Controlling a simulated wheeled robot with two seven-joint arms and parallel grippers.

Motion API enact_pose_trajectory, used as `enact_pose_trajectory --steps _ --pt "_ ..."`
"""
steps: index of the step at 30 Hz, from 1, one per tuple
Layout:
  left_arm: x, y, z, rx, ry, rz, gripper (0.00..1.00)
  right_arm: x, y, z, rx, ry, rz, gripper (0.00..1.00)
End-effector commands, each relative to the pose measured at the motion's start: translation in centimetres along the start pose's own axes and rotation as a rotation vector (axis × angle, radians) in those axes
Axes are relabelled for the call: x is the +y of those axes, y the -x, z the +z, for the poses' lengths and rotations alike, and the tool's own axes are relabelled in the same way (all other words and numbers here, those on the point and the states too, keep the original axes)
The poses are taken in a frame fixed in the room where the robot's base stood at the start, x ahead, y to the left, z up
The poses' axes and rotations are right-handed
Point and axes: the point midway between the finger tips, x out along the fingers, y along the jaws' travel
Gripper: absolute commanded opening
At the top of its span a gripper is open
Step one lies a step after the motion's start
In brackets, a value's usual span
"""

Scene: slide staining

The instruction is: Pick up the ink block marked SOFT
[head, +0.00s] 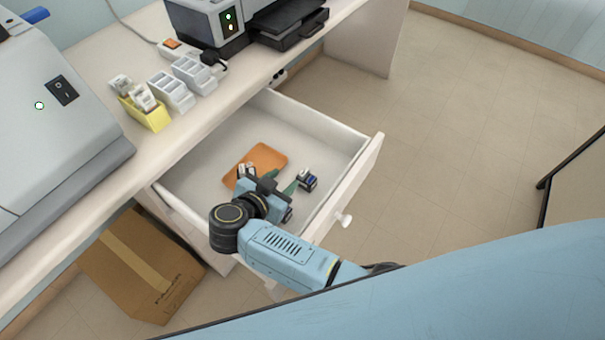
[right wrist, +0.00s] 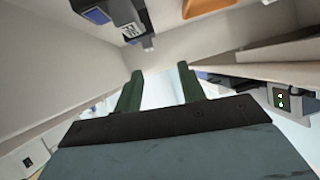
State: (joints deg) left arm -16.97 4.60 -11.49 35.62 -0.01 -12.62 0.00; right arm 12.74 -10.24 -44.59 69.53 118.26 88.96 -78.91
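A small dark ink block (head: 307,181) with a blue and white part stands in the open drawer, just right of my right gripper. In the right wrist view, a dark block with a pale label (right wrist: 132,28) shows at the top, beyond the fingertips; its lettering is too small to read. My right gripper (head: 277,186) is over the drawer. In the right wrist view its two green fingers (right wrist: 160,72) stand apart with nothing between them. I cannot tell which block is marked SOFT. My left gripper is not in view.
An orange tray (head: 268,156) lies in the drawer (head: 330,147), with small pale items by it, partly hidden by my gripper. The desk above holds a yellow holder (head: 152,118), white racks (head: 172,92), a printer and a grey machine. A cardboard box (head: 135,262) stands below.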

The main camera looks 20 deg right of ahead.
Motion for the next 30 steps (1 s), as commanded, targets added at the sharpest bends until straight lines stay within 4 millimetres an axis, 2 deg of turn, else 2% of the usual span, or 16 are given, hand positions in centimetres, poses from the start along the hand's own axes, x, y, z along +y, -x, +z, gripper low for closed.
enact_pose_trajectory --steps 3,7,17,22,30 --pt "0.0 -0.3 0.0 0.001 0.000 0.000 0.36 1.0 0.0 0.9 -0.023 0.051 0.075 0.40" --pt "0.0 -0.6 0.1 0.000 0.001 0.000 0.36 1.4 -0.7 1.2 -0.030 0.072 0.103 0.40" --pt "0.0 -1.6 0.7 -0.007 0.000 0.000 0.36 1.6 -5.0 1.4 -0.027 0.070 0.102 0.40" --pt "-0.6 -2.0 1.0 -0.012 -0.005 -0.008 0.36 1.8 -7.0 1.5 -0.030 0.068 0.103 0.40" --pt "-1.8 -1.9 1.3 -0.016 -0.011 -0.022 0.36 1.8 -7.4 1.5 -0.032 0.068 0.102 0.40"
